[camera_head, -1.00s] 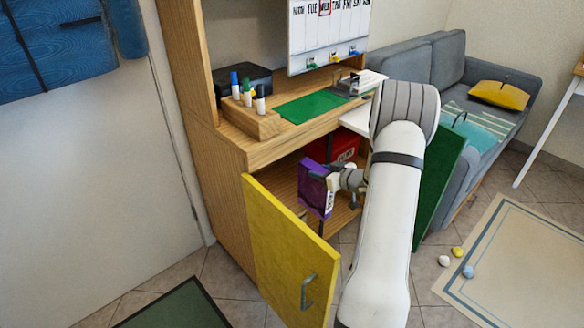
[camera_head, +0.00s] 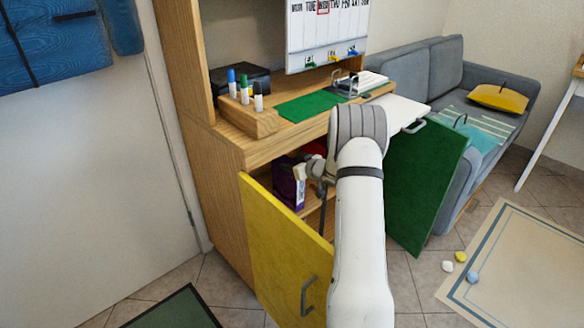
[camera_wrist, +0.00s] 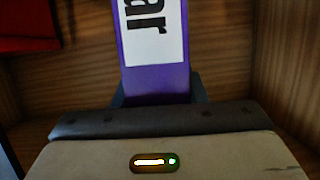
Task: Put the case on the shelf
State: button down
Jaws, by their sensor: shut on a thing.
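The purple case (camera_head: 288,184) with a white label is inside the lower compartment of the wooden cabinet, behind the yellow door. In the wrist view the purple case (camera_wrist: 157,80) stands between my fingers, with dark letters on its white label. My gripper (camera_head: 308,172) is shut on the case, and the arm partly hides it in the head view. The wooden shelf (camera_head: 314,213) shows in part under and beside the case. I cannot tell whether the case touches the shelf.
The yellow door (camera_head: 275,245) stands open left of my arm, and the green door (camera_head: 425,185) stands open on the right. A red box (camera_wrist: 28,28) is at the left in the wrist view. A wooden side wall (camera_wrist: 285,70) is close on the right there. A white drawer (camera_head: 398,112) sticks out above.

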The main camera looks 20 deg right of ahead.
jog(key=c, duration=0.9)
grip_release()
jog(key=shift+s+d+r, duration=0.1)
jog(key=shift+s+r, duration=0.1)
jog(key=shift+r, duration=0.05)
jog(key=p+v, duration=0.3)
jog(key=v, duration=0.8)
jog(key=shift+s, duration=0.3)
jog(key=shift+s+d, duration=0.1)
